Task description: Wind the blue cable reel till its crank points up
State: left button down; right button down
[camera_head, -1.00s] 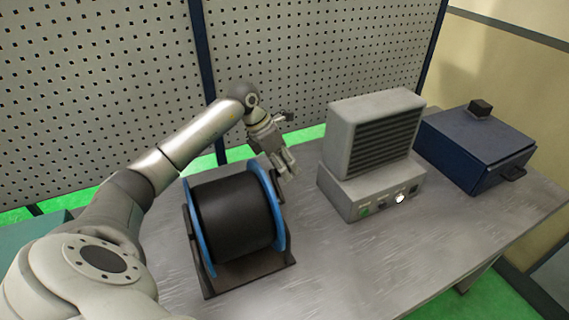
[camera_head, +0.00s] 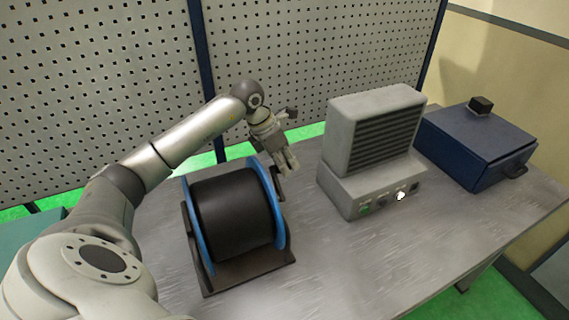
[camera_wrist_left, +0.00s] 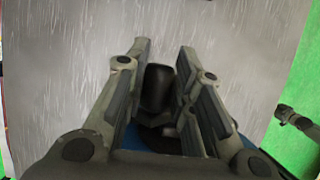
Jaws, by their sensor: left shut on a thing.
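The cable reel (camera_head: 236,222) has blue flanges and black cable wound on it. It sits in a dark stand on the metal table, left of centre in the head view. My left gripper (camera_head: 289,169) is at the far right side of the reel, beside its blue flange. In the left wrist view my left gripper (camera_wrist_left: 160,72) is shut on the dark crank handle (camera_wrist_left: 158,90), which lies between its fingers. A bit of the blue flange (camera_wrist_left: 128,140) shows below it. The crank's arm is mostly hidden, so its direction is hard to tell. My right gripper is not in view.
A grey vented unit (camera_head: 375,145) with buttons on its base stands right of the reel. A blue box (camera_head: 475,150) with a black knob is at the far right. A perforated panel (camera_head: 310,60) stands behind the table (camera_head: 330,265). The table's front is clear.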

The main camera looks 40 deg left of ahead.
pick_arm(q)
jog(key=d+t+y+b, duration=0.1)
jog(key=b, duration=0.1)
jog(key=s+d+r+y+b, duration=0.1)
jog(key=y+b, duration=0.1)
jog(key=d+r+m+t+y+b, duration=0.1)
jog(key=b, duration=0.1)
jog(key=shift+s+d+t+y, duration=0.15)
jog(key=shift+s+t+y, duration=0.15)
jog(key=shift+y, duration=0.1)
jog(key=c, duration=1.2)
grip_release()
jog(key=shift+f, duration=0.1)
jog(key=v, duration=1.2)
